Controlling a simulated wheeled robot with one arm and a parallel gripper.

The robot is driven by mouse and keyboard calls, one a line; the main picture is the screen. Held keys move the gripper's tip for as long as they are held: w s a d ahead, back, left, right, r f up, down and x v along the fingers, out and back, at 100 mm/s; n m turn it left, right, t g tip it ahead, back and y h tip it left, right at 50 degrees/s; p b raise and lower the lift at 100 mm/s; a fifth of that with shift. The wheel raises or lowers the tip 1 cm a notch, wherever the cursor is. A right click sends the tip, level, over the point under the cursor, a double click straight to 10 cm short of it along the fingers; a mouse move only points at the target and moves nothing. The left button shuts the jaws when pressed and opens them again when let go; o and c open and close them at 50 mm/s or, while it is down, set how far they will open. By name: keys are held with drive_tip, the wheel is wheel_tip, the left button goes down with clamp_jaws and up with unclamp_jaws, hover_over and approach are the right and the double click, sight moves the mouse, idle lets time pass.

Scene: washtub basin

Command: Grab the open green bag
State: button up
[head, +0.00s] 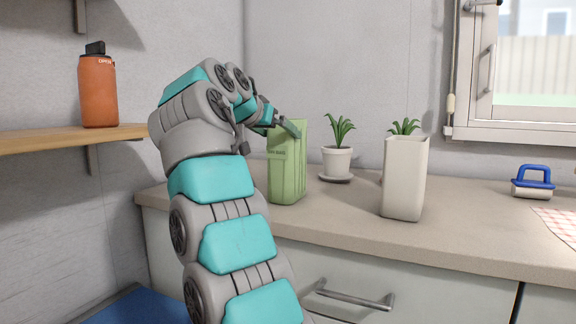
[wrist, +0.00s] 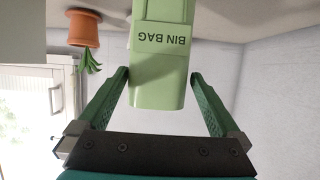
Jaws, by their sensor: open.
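The green bag (head: 287,172) stands upright on the counter near the left corner in the head view. In the wrist view the green bag (wrist: 160,72), labelled "BIN BAG", appears upside down. My gripper (wrist: 160,76) is open, with one green finger on each side of the bag's top part and a visible gap on both sides. In the head view my gripper (head: 282,128) is at the bag's top, partly hidden by my own arm. The bag's inside cannot be seen.
Right of the bag stand a potted plant (head: 337,162) on a saucer, a white container (head: 405,180) with another plant behind it, and a blue-handled brush (head: 533,183). A wooden shelf (head: 60,138) at left holds an orange bottle (head: 98,92). The counter front (head: 340,232) is clear.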

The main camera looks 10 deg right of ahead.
drive_tip(key=shift+x, duration=2.8)
drive_tip(key=shift+s+f, duration=0.15)
drive_tip(key=c, duration=1.5)
drive_tip(key=shift+p, duration=0.3)
